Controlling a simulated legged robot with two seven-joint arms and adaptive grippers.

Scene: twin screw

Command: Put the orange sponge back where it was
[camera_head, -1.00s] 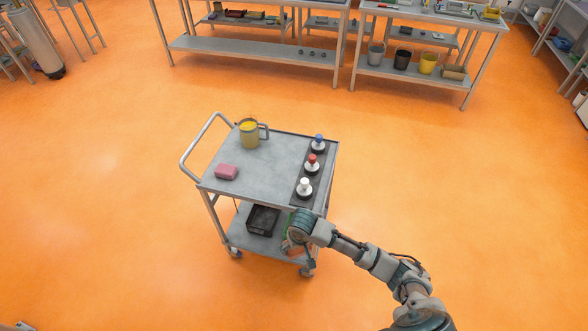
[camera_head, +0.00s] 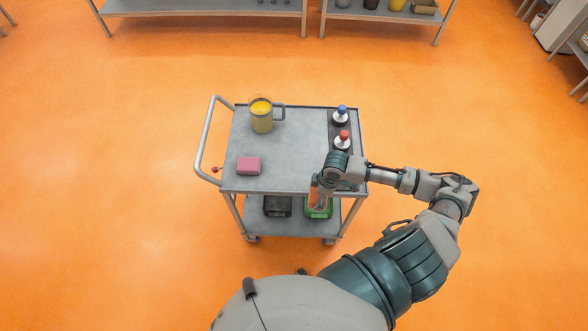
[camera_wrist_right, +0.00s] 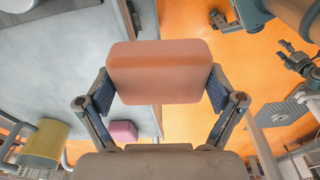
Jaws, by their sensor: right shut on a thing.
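The orange sponge (camera_wrist_right: 160,72) is a rounded block held between the two fingers of my right gripper (camera_wrist_right: 160,92) in the right wrist view. In the head view, my right gripper (camera_head: 318,190) is at the near edge of the cart's top, toward its right side. Only a small part of the sponge shows there, below the wrist. A green tray (camera_head: 318,214) is on the cart's lower shelf, below the gripper and partly hidden by it. A black tray (camera_head: 277,206) stands left of it. My left gripper is not seen.
The grey cart top (camera_head: 290,150) holds a pink block (camera_head: 248,166), a yellow mug (camera_head: 262,117), and blue (camera_head: 341,112) and red (camera_head: 342,140) knobs on a dark strip. A handle (camera_head: 204,140) sticks out left. Open orange floor (camera_head: 120,200) surrounds the cart.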

